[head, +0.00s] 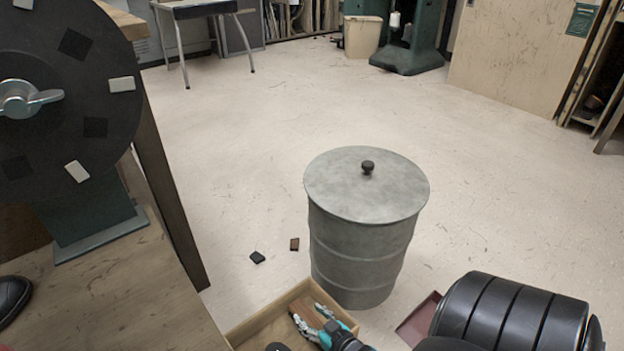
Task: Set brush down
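My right gripper (311,321) is at the bottom of the head view, over a shallow wooden box (256,324). Its two silver fingers stand apart, with a brown wooden piece (311,317) between them. This piece may be the brush, but bristles do not show. I cannot tell whether the fingers press on it or whether it rests on the box floor. My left gripper is not in view.
A grey lidded drum (362,246) stands just behind the box. Two small dark blocks (258,257) (295,244) lie on the floor. A dark red tray (416,318) is at the right. A wooden bench (120,300) with a black disc machine (60,75) fills the left. Open floor lies beyond.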

